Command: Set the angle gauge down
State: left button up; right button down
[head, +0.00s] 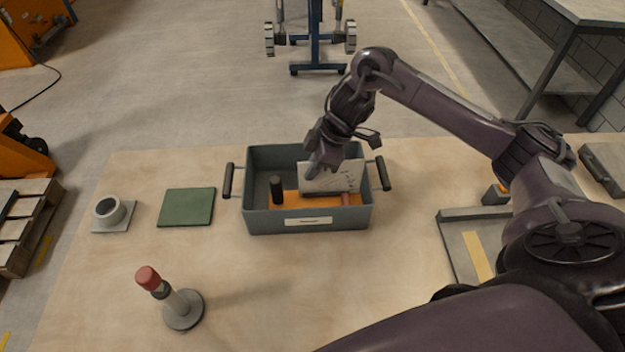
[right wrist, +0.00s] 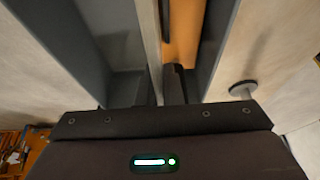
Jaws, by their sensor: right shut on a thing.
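The angle gauge (head: 338,178) looks like a pale flat plate with dark markings. It stands steeply within the grey bin (head: 258,219), in its right half, above or against an orange surface. My right gripper (head: 322,163) reaches down from the back right and is shut on the gauge's upper left part. In the right wrist view the gauge shows as a thin pale edge (right wrist: 151,40) running up from between the fingers (right wrist: 160,88). Whether its lower edge touches the bin floor cannot be told. My left gripper is not in view.
The bin has handles at both ends and a black cylinder (head: 276,188) inside, left of the gauge. Left of it lie a green mat (head: 186,207) and a grey cup (head: 110,211). A red-topped stand (head: 182,309) is in front. A grey tray (head: 455,257) lies right.

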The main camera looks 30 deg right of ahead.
aim_at(316, 188)
jog(key=shift+f, duration=1.9)
jog(key=shift+f, duration=0.15)
jog(key=c, duration=1.6)
grip_release()
